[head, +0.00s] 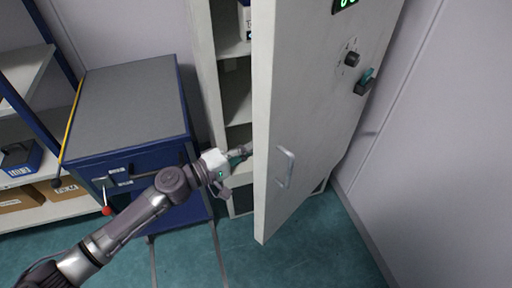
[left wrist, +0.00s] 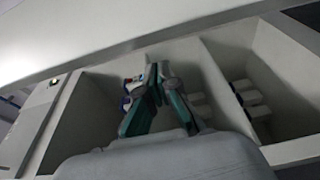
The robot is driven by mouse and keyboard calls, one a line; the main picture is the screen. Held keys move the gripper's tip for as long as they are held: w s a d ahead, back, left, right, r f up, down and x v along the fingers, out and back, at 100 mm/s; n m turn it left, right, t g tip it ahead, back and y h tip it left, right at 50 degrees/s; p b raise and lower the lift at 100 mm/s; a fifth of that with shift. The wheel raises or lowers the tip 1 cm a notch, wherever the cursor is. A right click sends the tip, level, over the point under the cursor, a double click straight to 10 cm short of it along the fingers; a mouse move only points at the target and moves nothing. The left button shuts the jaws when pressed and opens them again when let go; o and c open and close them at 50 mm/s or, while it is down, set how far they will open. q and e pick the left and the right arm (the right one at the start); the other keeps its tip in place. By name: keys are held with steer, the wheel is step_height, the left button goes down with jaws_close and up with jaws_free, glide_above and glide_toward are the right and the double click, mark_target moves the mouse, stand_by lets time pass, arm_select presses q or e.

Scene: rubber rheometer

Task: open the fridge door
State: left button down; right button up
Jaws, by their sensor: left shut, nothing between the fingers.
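The fridge door (head: 300,110) is a light grey panel with a handle (head: 286,167) on its outer face. It stands partly open, swung out from the cabinet (head: 204,60), so the shelves inside show. My left gripper (head: 246,150) is at the opening, on the inner side of the door near its free edge; the door may hide part of its tips. In the left wrist view the gripper (left wrist: 155,92) is shut and empty, with the shelved inside (left wrist: 205,75) beyond it and a pale panel (left wrist: 130,28) across the top. I cannot tell whether it touches the door. My right gripper is out of view.
A blue cabinet with a grey top (head: 125,95) stands left of the fridge, close to my left arm. Shelves with boxes (head: 22,158) are at the far left. A wall (head: 440,130) stands right of the door. Green floor (head: 320,245) is clear in front.

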arm_select(q)
steer(key=shift+s+d, duration=0.75)
steer(key=shift+s, duration=0.05)
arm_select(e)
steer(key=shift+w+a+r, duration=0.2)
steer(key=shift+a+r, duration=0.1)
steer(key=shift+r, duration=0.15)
arm_select(q)
steer(key=shift+s+r, duration=0.1)
